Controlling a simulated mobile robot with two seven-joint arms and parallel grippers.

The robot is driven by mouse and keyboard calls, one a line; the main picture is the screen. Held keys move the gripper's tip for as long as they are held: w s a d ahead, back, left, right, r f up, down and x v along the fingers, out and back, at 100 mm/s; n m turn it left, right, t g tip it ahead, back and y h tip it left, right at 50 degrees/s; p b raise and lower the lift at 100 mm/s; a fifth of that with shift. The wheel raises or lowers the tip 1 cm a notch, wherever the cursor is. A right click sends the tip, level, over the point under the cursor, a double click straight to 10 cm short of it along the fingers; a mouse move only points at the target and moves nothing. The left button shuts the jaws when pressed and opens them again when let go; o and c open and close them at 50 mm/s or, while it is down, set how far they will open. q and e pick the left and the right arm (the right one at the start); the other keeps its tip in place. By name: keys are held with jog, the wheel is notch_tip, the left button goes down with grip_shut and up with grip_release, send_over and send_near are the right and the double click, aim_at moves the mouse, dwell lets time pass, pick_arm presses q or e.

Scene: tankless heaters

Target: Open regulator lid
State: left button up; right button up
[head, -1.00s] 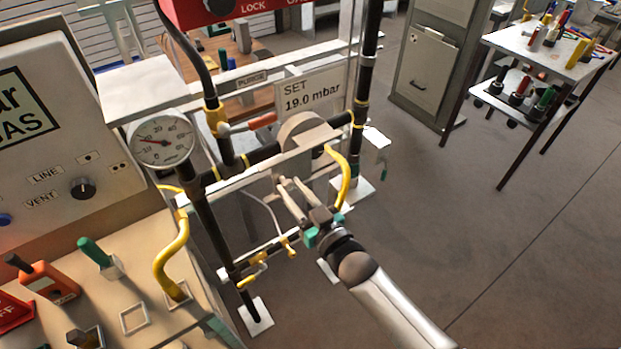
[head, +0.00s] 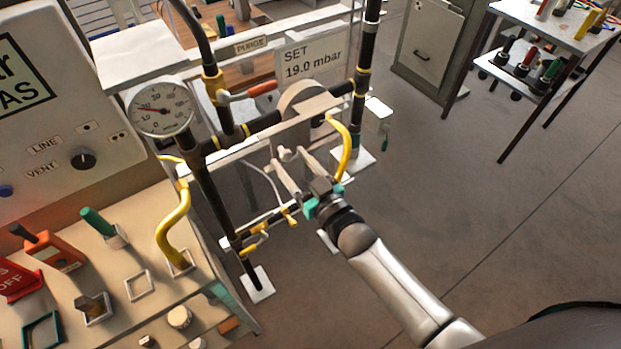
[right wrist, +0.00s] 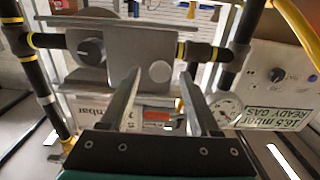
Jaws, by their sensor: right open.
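The grey regulator (head: 303,100) sits on the black pipe run below the "SET 19.0 mbar" sign. Its grey body (right wrist: 142,52) fills the upper middle of the right wrist view, with a dark round knob and a pale round disc (right wrist: 160,72) on it. I cannot tell which part is the lid. My right gripper (head: 289,158) is open in front of the regulator's lower part, fingers pointing at it. In the right wrist view its two fingers (right wrist: 161,75) are apart, with the pale disc between their tips in the picture. Contact cannot be told. My left gripper is not in view.
A yellow hose (head: 341,150) curves close to the right gripper. A pressure gauge (head: 161,107) and an orange-red lever (head: 255,90) are at left and above. A control bench (head: 120,250) stands left.

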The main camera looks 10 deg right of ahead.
jog(key=v, duration=1.5)
jog(key=s+d+f+g+h+b, duration=0.1)
jog(key=s+d+f+g+b, duration=0.1)
jog(key=f, duration=0.8)
jog(key=s+d+f+m+g+h+b, duration=0.1)
jog(key=s+f+g+h+b, duration=0.15)
jog(key=f, duration=0.85)
jog(key=s+d+f+g+h+b, duration=0.1)
jog(key=s+d+f+g+b, duration=0.15)
jog(key=f, duration=0.75)
jog(key=s+f+g+h+b, duration=0.1)
jog(key=s+f+g+b, duration=0.3)
jog(key=s+f+g, duration=0.5)
jog(key=s+d+f, duration=0.1)
jog(key=s+f, duration=0.9)
jog(key=s, duration=0.2)
jog(key=shift+s+f+m+h+b, duration=0.2)
jog(key=shift+m+h+b, duration=0.1)
jog(key=shift+h, duration=0.05)
